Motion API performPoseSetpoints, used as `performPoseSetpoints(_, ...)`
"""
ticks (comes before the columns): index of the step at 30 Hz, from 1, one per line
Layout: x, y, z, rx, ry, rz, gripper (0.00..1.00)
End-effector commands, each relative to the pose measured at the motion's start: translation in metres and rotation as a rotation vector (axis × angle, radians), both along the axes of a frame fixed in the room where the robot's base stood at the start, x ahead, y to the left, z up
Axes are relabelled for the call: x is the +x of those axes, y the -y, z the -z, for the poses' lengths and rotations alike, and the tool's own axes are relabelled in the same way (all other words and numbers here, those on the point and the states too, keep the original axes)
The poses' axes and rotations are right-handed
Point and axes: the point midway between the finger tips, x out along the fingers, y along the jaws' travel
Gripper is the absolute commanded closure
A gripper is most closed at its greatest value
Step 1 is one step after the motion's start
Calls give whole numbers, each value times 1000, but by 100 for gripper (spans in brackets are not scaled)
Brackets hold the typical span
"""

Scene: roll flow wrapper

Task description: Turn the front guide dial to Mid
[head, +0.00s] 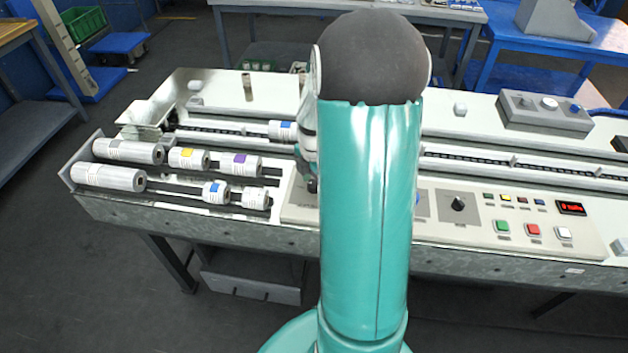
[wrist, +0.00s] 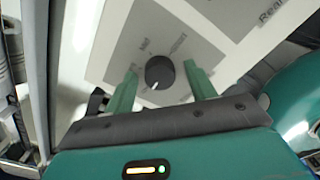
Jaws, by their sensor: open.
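In the wrist view a round dark dial (wrist: 160,71) sits on a pale grey label plate (wrist: 125,42). Its white pointer mark is at the lower edge, slightly left. A word like "Mid" is printed above the dial at left; another word stands at upper right, too small to read surely. My gripper (wrist: 160,68) is open, with one green finger on each side of the dial and gaps showing between them and the knob. In the head view my arm hides this dial, and only part of my gripper's side shows left of the arm.
In the head view another black dial (head: 458,204) is right of my arm, near green (head: 502,227), red (head: 533,230) and white (head: 564,233) buttons. Several film rolls lie at left, including a large one (head: 108,176). A grey control box (head: 545,113) stands at the back right.

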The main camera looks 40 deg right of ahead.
Motion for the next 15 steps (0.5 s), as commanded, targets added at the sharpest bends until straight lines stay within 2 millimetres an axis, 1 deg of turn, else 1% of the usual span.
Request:
performPoseSetpoints(3, 0, 0, 0, 0, 0, 0, 45)
performPoseSetpoints(5, 0, 0, 0, 0, 0, 0, 56)
performPoseSetpoints(9, 0, 0, 0, 0, 0, 0, 84)
performPoseSetpoints(10, 0, 0, 0, 0, 0, 1, 89)
performPoseSetpoints(15, 0, 0, 0, 0, 0, 5, 89)
